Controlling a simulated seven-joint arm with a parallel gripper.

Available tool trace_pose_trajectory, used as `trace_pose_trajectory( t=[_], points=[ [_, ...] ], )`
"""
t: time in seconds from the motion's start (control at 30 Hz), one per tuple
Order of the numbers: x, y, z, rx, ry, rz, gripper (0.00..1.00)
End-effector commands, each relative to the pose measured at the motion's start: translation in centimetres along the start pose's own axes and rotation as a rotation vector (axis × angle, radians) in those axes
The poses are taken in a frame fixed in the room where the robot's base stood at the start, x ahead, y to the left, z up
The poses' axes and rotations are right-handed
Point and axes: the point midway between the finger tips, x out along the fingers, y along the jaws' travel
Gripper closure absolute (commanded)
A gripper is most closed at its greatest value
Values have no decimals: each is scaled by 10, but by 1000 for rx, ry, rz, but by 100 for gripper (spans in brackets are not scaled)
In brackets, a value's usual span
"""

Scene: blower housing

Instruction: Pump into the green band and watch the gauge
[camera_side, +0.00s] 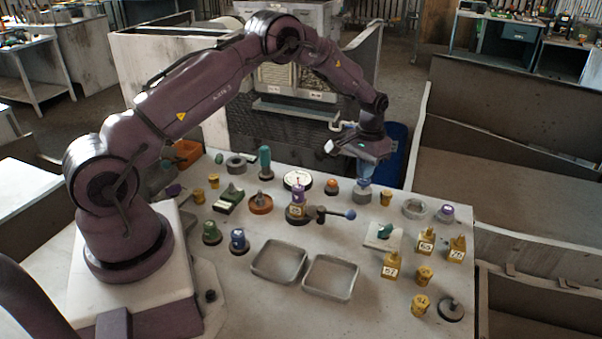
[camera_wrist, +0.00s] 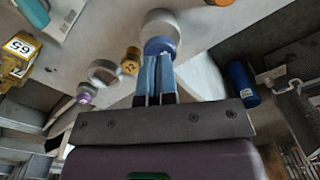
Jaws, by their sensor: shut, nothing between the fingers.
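The round white-faced gauge (camera_side: 297,180) lies near the back middle of the table. Its needle and any green band are too small to read. In front of it stands a dark round unit with a purple top (camera_side: 298,197), and a dark lever with a blue ball end (camera_side: 349,214) sticks out to the right; this looks like the pump. My gripper (camera_side: 364,180) is shut and empty, pointing down right of the gauge, away from the lever. Its blue fingers (camera_wrist: 155,92) are together over a blue and pale round piece (camera_wrist: 160,45); I cannot tell whether they touch it.
Two empty grey trays (camera_side: 279,262) (camera_side: 330,278) sit at the front. Yellow numbered blocks (camera_side: 426,241) stand at the right, with a grey ring (camera_side: 414,208) behind them. Green and blue knobbed pieces (camera_side: 239,241) stand at the left. A blue bin (camera_side: 392,150) is behind the table.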

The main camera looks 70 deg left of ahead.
Motion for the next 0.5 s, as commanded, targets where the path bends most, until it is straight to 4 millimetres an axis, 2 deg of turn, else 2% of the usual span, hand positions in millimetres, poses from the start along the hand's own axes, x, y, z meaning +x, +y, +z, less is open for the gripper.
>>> trace_pose_trajectory(
  t=[0.5],
  points=[
    [14, 0, 0, 0, 0, 0, 100]
  ],
)
